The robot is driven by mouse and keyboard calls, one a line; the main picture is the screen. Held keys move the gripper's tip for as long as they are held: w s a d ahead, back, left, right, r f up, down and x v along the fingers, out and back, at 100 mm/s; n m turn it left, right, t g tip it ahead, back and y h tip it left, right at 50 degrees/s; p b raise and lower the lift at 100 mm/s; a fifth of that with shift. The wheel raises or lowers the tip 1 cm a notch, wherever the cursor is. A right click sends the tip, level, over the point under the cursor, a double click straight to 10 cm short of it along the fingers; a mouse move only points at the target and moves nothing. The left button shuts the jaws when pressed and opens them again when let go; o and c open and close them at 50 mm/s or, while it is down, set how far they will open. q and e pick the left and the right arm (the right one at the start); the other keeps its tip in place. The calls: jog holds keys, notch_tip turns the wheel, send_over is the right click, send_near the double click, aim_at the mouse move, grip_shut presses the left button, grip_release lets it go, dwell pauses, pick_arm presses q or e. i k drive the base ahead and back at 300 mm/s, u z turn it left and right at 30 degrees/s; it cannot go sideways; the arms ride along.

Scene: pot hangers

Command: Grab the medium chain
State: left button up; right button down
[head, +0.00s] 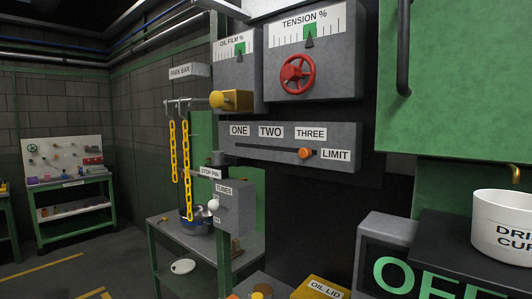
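Two yellow chains hang from a metal bar with hooks, below the label PARK BAR (188,70). The left chain (173,152) is shorter and ends in free air. The right chain (187,165) is longer, and its lower end reaches down in front of or into a metal bowl (196,224) on a bench; I cannot tell which. No chain is labelled by size, so I cannot tell which is the medium one. Neither of my grippers is in view.
A grey machine with a red handwheel (297,74) and a LIMIT slider (305,153) fills the centre. A white cup (504,226) stands at right. Open floor (60,270) lies at left.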

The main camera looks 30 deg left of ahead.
aim_at(172, 121)
jog(key=u, duration=1.6)
